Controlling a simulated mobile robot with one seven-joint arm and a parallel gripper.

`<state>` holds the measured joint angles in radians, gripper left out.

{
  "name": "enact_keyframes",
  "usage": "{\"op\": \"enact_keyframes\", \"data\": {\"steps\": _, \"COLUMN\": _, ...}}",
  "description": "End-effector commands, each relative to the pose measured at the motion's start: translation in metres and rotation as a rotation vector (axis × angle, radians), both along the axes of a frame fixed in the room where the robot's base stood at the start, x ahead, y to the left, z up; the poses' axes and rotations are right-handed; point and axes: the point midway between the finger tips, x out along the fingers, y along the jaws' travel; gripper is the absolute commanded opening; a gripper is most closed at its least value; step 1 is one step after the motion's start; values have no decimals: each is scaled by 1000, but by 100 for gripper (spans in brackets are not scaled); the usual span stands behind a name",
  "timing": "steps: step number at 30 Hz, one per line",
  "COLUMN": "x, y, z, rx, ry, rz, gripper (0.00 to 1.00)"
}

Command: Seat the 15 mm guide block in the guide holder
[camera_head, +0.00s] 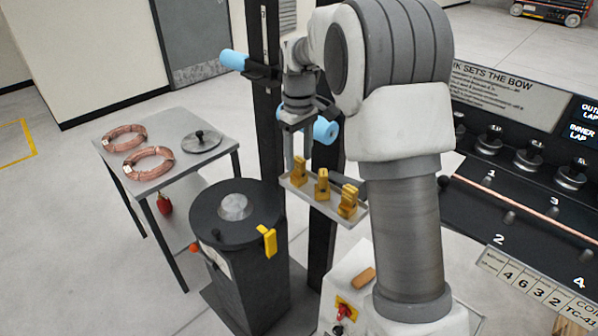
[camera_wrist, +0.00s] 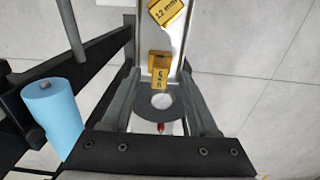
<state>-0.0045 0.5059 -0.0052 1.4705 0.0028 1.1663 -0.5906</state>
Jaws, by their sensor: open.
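Three gold guide blocks stand in a row on a narrow pale tray (camera_head: 334,210): a left one (camera_head: 299,172), a middle one (camera_head: 322,184) and a right one (camera_head: 348,201). In the wrist view one block is labelled 12 mm (camera_wrist: 166,11). A nearer block (camera_wrist: 159,68) has a turned label I cannot read surely, so I cannot tell which is the 15 mm one. My gripper (camera_wrist: 160,80) is open, its fingertips on either side of the nearer block; contact cannot be told. In the head view my gripper (camera_head: 296,150) is above the tray's left end. I cannot identify the guide holder surely.
Blue rollers (camera_head: 233,60) (camera_head: 325,131) stick out by dark posts (camera_head: 268,160) close to my gripper. A black drum-like stand (camera_head: 238,209) with a yellow clip (camera_head: 267,241) is left of the tray. A table (camera_head: 175,178) holds copper coils (camera_head: 148,163). A control panel (camera_head: 520,200) is at right.

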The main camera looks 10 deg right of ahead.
Motion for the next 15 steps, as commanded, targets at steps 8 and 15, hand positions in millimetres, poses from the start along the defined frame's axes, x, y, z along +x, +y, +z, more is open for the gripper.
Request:
{"op": "enact_keyframes", "data": {"steps": 8, "x": 0, "y": 0, "z": -23, "rx": 1, "ry": -1, "rz": 0, "gripper": 60}}
{"op": "enact_keyframes", "data": {"steps": 15, "x": 0, "y": 0, "z": -23, "rx": 0, "ry": -1, "rz": 0, "gripper": 47}}
